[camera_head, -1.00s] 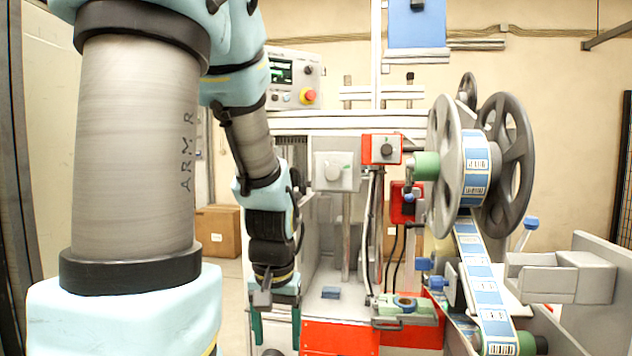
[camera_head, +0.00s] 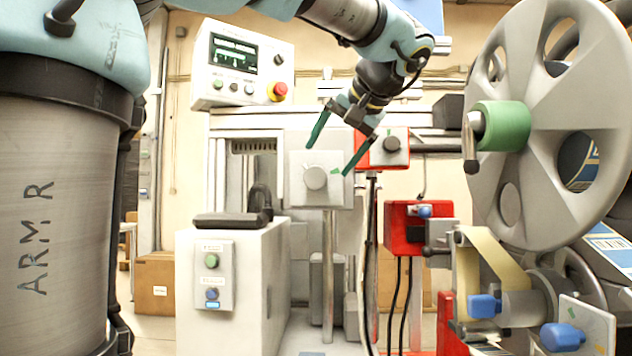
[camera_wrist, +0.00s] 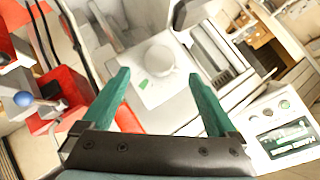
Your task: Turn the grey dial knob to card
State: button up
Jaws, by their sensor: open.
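The grey dial knob (camera_head: 315,178) is on a pale square plate (camera_head: 297,200) in the middle of the head view. A small green mark sits on the plate at the right of the knob; no word on it is readable. In the wrist view the knob (camera_wrist: 159,60) lies ahead of the fingers, roughly between their lines. My gripper (camera_head: 333,152) is open with two green fingers, in front of the plate and apart from the knob. One fingertip is up left of the knob, the other to its right. The fingers also show in the wrist view (camera_wrist: 161,82).
A red box with a black knob (camera_head: 390,146) is just right of the plate. A control panel with a red button (camera_head: 240,65) is at the upper left. A large grey reel (camera_head: 545,125) with a green hub fills the right. A white cabinet (camera_head: 232,285) stands below left.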

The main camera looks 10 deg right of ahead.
aim_at(317, 175)
jog(key=x, duration=0.7)
jog(key=shift+w+a+f, duration=0.15)
jog(key=shift+w+f, duration=0.1)
jog(key=shift+f, duration=0.05)
jog(key=c, duration=1.4)
